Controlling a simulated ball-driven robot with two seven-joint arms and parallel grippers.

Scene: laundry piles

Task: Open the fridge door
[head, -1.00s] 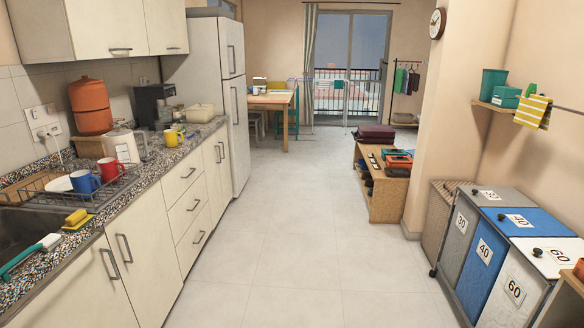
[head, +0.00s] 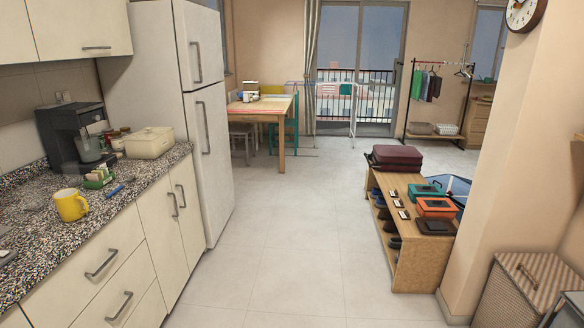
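The white fridge (head: 213,168) stands at the left, just past the end of the counter. It has a smaller upper door (head: 199,45) and a taller lower door (head: 208,150), both shut. The upper door has a vertical grey handle (head: 196,62), and the lower door has a vertical grey handle (head: 203,128). Both doors face the walkway on the right. Neither of my grippers shows in the head view.
The counter (head: 150,172) with cabinets runs along the left. A wooden shoe shelf (head: 408,262) with a dark red case on it and a woven hamper (head: 520,295) stand at the right. A dining table (head: 262,108) is beyond the fridge. The floor (head: 290,240) between is clear.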

